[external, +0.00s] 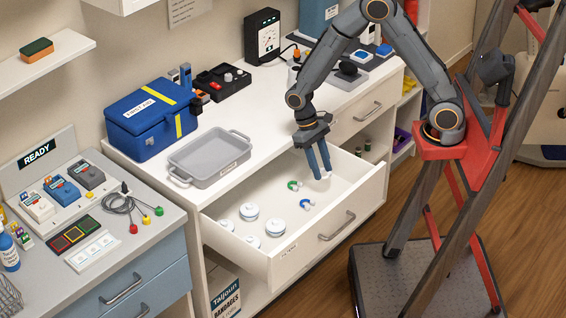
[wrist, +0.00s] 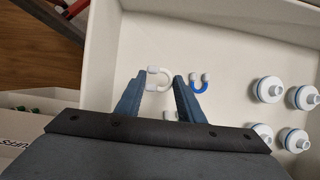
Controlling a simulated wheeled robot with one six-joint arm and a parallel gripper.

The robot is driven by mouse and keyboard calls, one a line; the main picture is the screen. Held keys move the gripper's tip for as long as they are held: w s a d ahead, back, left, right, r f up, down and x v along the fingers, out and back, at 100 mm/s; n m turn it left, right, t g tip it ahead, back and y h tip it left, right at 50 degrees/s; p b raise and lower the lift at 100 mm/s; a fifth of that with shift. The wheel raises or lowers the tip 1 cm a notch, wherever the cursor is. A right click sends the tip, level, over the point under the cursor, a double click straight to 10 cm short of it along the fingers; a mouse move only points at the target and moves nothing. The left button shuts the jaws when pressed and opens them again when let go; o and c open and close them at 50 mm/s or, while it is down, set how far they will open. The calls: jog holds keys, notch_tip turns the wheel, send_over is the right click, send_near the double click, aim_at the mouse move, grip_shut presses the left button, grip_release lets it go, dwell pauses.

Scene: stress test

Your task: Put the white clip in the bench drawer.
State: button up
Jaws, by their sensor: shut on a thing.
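My gripper (external: 322,175) points down into the open drawer (external: 300,252) of the white bench, its fingers inside the walls. The fingers are closed on the white clip (wrist: 157,80), a small U-shaped piece; it shows in the wrist view between the fingertips (wrist: 160,76). In the external view the white clip (external: 325,176) is only a small pale patch at the fingertips. I cannot tell whether it touches the drawer floor. A blue clip (wrist: 200,84) lies just right of the fingers in the wrist view; it also shows in the external view (external: 306,203).
A green clip (external: 294,185) and several white round filters (external: 275,227) lie in the drawer. A grey tray (external: 210,155) and blue first aid box (external: 148,118) stand on the bench. A closed drawer (external: 362,112) is farther right. A blue-drawered cabinet (external: 130,285) stands left.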

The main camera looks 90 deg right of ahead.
aim_at(320, 190)
jog(key=shift+f, duration=3.05)
jog(key=shift+f, duration=0.15)
jog(key=o, duration=1)
jog(key=v, duration=1.2)
jog(key=s+a+r+n+t+h, duration=0.1)
jog(key=s+a+n, duration=0.1)
jog(key=s+n, duration=0.2)
jog(key=s+a+r+n+t+h, duration=0.2)
jog(key=s+a+n, duration=0.1)
jog(key=s, duration=0.4)
jog(key=shift+s+r+n+b, duration=0.3)
jog(key=shift+s+n, duration=0.1)
jog(key=shift+n, duration=0.3)
